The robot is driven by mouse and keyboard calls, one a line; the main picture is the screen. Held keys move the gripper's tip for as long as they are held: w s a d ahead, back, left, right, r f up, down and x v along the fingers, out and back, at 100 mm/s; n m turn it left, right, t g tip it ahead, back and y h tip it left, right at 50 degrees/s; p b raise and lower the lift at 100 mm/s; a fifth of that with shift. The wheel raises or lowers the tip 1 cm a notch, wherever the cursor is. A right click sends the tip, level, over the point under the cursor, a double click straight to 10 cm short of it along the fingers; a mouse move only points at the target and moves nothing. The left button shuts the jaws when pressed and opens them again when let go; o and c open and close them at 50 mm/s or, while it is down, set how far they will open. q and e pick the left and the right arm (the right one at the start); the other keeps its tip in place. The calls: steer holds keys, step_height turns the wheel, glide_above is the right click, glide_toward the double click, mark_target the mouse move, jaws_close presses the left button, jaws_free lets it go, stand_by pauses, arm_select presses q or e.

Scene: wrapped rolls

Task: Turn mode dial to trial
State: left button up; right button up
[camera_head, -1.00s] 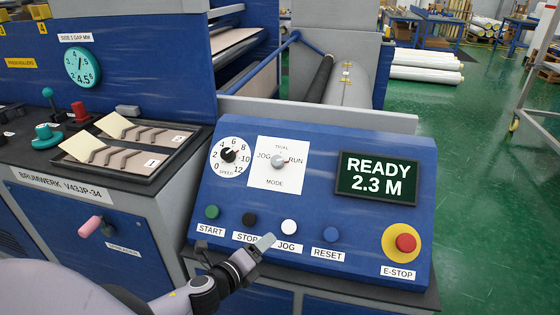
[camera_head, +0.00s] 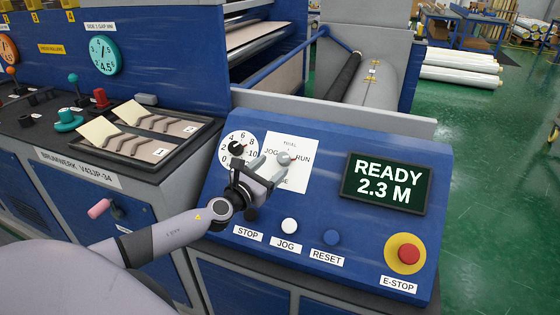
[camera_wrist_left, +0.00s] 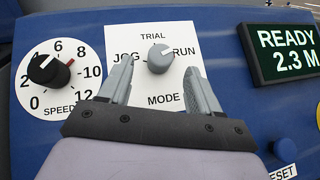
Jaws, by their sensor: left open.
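The mode dial (camera_head: 283,158) is a grey round knob on a white plate marked TRIAL at the top, JOG at the left, RUN at the right and MODE below. In the left wrist view the dial (camera_wrist_left: 160,58) has its white mark turned toward RUN. My left gripper (camera_head: 271,165) is open in front of the plate. In the left wrist view its fingertips (camera_wrist_left: 160,68) stand to the left and right of the dial, with visible gaps to it. My left gripper partly hides the plate and MODE label in the head view. My right gripper is not in view.
The black speed dial (camera_wrist_left: 48,69) sits close to the left of the mode plate. The display (camera_head: 387,181) reads READY 2.3 M. Below are the jog button (camera_head: 289,226), reset button (camera_head: 331,237) and red emergency stop (camera_head: 408,254).

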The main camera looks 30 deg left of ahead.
mark_target(281, 160)
arm_select(q)
steer(key=shift+w+b, duration=0.45)
steer(key=shift+w, duration=2)
steer(key=c, duration=1)
